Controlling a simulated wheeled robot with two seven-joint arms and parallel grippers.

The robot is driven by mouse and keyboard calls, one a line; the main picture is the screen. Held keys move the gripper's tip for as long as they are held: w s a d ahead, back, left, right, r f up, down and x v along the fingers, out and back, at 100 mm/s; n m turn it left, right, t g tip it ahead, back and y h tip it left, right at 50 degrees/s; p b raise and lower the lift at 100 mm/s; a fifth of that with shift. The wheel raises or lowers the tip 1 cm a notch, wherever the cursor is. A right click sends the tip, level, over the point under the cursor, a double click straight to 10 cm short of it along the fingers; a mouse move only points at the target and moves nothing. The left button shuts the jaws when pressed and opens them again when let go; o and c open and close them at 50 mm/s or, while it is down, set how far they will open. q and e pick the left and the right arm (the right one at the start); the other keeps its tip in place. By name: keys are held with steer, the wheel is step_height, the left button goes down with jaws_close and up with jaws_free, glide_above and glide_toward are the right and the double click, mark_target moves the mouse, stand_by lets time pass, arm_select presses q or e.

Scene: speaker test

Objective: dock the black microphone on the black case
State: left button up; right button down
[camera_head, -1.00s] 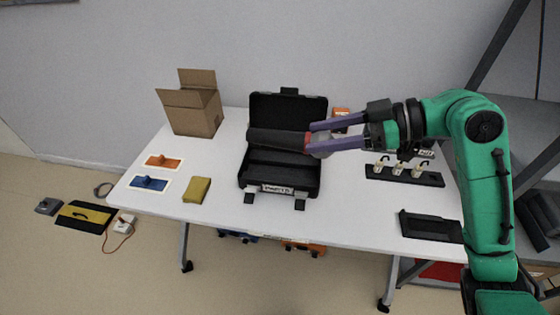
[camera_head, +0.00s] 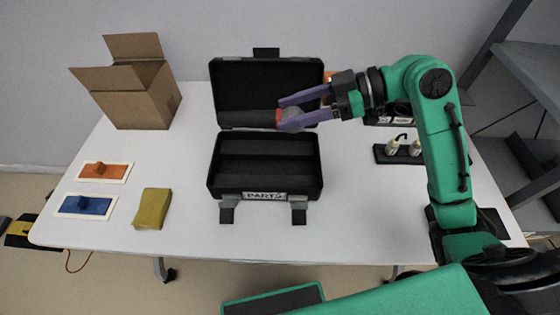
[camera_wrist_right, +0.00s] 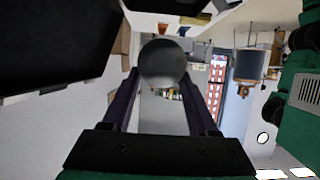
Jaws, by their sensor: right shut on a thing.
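The black case (camera_head: 265,180) stands open in the middle of the white table, its lid raised at the back and a "PARTS" label on its front. The black microphone (camera_head: 247,118) lies roughly level across the case's hinge side, handle to the left, with a red ring and a grey head at the right. My right gripper (camera_head: 281,115) is shut on its head end. I cannot tell whether the microphone touches the case. In the right wrist view the round grey head (camera_wrist_right: 163,62) sits between the fingers. The left gripper is out of view.
A cardboard box (camera_head: 140,100) stands at the back left. A black rack with white pieces (camera_head: 403,153) stands to the right.

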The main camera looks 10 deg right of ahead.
step_height(320, 180, down, 15)
steer(key=shift+f+b, duration=0.15)
steer(key=shift+b, duration=0.2)
steer(key=shift+f, duration=0.1)
steer(key=shift+c, duration=0.8)
jaws_free()
steer(key=v, duration=1.2)
steer(key=shift+b, duration=0.35)
